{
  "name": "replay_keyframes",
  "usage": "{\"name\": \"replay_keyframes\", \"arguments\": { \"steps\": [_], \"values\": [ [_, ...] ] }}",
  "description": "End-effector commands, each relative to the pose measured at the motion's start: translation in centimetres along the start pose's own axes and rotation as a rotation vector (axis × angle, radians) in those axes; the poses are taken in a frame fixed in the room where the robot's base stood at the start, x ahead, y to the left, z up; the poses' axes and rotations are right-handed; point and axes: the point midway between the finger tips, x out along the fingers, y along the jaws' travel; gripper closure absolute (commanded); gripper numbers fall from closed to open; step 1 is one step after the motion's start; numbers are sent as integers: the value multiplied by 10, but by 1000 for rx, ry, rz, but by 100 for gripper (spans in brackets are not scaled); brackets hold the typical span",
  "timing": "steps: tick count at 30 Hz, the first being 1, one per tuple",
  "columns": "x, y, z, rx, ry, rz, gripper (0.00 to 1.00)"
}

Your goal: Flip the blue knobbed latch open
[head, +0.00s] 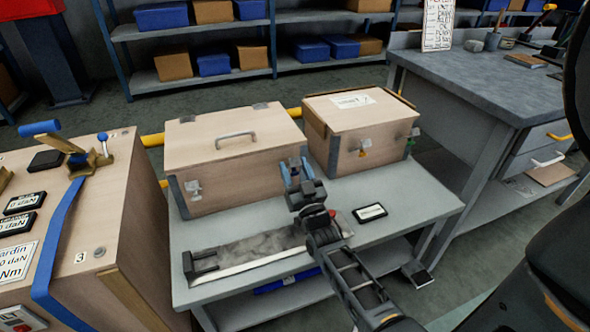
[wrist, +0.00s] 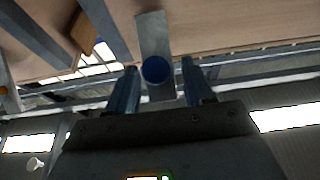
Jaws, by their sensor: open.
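The blue knob (wrist: 155,70) of the latch shows in the wrist view, end-on, in front of a grey metal latch plate (wrist: 153,30) on a wooden box face. My gripper (wrist: 159,78) is open, with one finger on each side of the knob. Gaps show between the knob and both fingers. In the head view my gripper (head: 294,168) is at the front right corner of the left wooden box (head: 235,138). It hides the latch there.
The right wooden box (head: 360,125) has a yellow-knobbed latch (head: 363,150) and a green-knobbed latch (head: 413,133). A plain metal latch (head: 194,188) is at the left box's front left. A grey tray (head: 250,253) and a black-framed label (head: 370,212) lie on the grey bench (head: 420,202).

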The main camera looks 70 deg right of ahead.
Motion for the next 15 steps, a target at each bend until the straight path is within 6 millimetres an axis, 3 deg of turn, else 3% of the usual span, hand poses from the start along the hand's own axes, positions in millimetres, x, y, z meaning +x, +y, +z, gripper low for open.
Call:
{"name": "replay_keyframes", "arguments": {
  "steps": [8,15],
  "values": [
    [-17,0,-1,0,-2,-1,48],
    [-64,0,-19,0,-4,-1,48]
  ]
}}
